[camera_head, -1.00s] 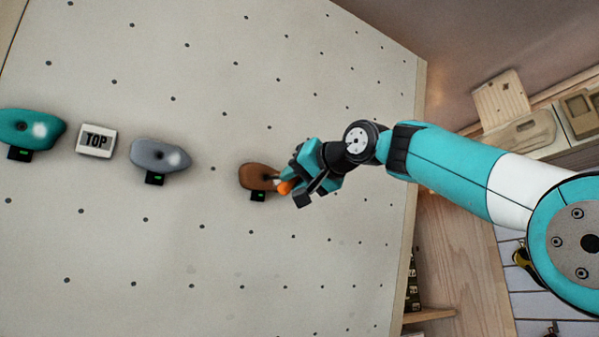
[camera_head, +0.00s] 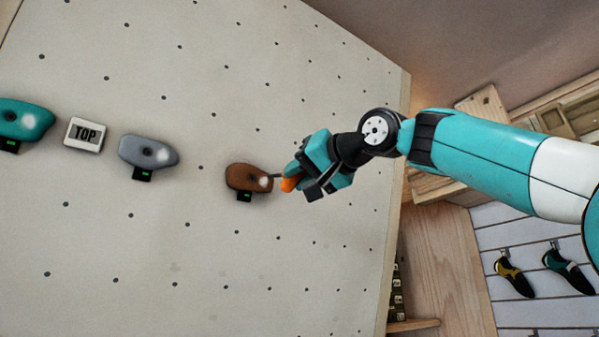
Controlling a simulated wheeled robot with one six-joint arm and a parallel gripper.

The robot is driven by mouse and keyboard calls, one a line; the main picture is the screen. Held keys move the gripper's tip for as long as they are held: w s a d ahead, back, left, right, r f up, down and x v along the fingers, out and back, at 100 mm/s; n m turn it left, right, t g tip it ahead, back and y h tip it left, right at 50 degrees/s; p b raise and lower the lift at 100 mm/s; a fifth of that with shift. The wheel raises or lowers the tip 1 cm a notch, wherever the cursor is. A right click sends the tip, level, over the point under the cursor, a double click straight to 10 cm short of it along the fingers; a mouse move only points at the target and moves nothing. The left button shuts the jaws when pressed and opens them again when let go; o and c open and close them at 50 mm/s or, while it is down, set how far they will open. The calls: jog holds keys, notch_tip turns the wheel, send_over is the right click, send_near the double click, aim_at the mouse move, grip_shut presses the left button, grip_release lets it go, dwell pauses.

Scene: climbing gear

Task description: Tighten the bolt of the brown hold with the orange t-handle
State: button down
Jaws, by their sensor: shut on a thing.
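The brown hold (camera_head: 244,178) is on the pale climbing wall, right of the grey hold. A small black box with a green light (camera_head: 244,196) sits at its lower edge. My gripper (camera_head: 297,181) is just right of the brown hold, shut on the orange t-handle (camera_head: 289,184). The t-handle's dark shaft (camera_head: 276,176) points left at the hold's right side. I cannot tell whether the tip touches the hold. The bolt itself cannot be made out.
A grey hold (camera_head: 147,152), a TOP sign (camera_head: 85,134) and a teal hold (camera_head: 22,118) run leftward along the wall. Wooden shelves (camera_head: 455,180) and hanging climbing shoes (camera_head: 515,276) are at the right. The wall above and below the brown hold is bare.

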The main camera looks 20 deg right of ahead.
jog(key=s+f+b, duration=0.2)
jog(key=f+b, duration=0.5)
jog(key=f, duration=0.1)
jog(key=s+d+f+b, duration=0.1)
jog(key=s+f+b, duration=0.1)
jog(key=f+b, duration=0.6)
jog(key=shift+s+f+b, duration=0.3)
jog(key=shift+f, duration=0.35)
jog(key=shift+r, duration=0.15)
jog(key=w+r+p, duration=0.1)
jog(key=r+p, duration=0.4)
jog(key=w+r+p, duration=0.2)
jog(key=r+p, duration=0.3)
jog(key=w+a+r+p, duration=0.1)
jog(key=r+p, duration=0.4)
jog(key=r, duration=0.1)
jog(key=shift+w, duration=0.2)
jog(key=shift+r, duration=0.1)
